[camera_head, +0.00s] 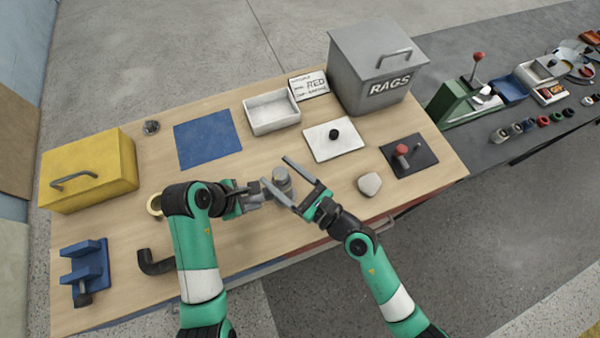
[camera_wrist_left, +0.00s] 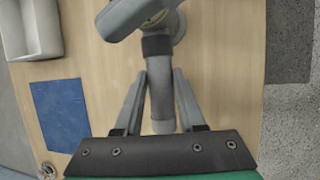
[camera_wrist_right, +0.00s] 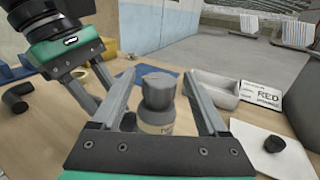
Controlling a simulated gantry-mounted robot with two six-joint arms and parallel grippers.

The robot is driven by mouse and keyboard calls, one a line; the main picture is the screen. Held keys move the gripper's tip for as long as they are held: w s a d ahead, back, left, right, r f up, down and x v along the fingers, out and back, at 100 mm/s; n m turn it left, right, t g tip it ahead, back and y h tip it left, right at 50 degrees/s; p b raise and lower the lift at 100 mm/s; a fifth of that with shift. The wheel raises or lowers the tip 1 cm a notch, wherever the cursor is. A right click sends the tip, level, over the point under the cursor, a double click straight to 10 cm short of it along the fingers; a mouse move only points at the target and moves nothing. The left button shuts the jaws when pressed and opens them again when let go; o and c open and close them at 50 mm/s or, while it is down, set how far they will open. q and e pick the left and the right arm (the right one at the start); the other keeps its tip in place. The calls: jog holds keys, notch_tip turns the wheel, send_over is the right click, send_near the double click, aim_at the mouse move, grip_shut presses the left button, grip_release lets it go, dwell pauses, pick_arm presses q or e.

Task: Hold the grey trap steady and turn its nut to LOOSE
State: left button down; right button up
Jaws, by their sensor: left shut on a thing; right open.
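The grey trap (camera_head: 283,184) stands near the front middle of the table. In the right wrist view its dark grey ribbed nut (camera_wrist_right: 158,90) tops a paler collar (camera_wrist_right: 157,127) with partly hidden lettering. My left gripper (camera_head: 258,192) is shut on the trap's grey side pipe, which lies between its fingers in the left wrist view (camera_wrist_left: 161,95). My right gripper (camera_head: 280,173) is open, its fingers spread on either side of the nut. I see a gap on both sides in the right wrist view. The lettering is too small to read.
A black elbow pipe (camera_head: 156,263) and a yellow ring (camera_head: 154,205) lie left of the trap. A pale stone-like lump (camera_head: 369,184) lies to the right. A blue mat (camera_head: 206,139), white tray (camera_head: 271,112) and grey RAGS bin (camera_head: 372,70) stand behind.

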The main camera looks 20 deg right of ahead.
jog(key=v, duration=1.2)
jog(key=n+g+y, duration=0.4)
jog(key=n+y, duration=0.1)
send_near(273, 173)
jog(key=x, duration=0.7)
jog(key=f+x, duration=0.1)
jog(key=x, duration=0.3)
jog(key=shift+w+a, duration=0.1)
jog(key=shift+w, duration=0.3)
jog(key=shift+f+m, duration=0.1)
jog(key=shift+m, duration=0.3)
grip_shut()
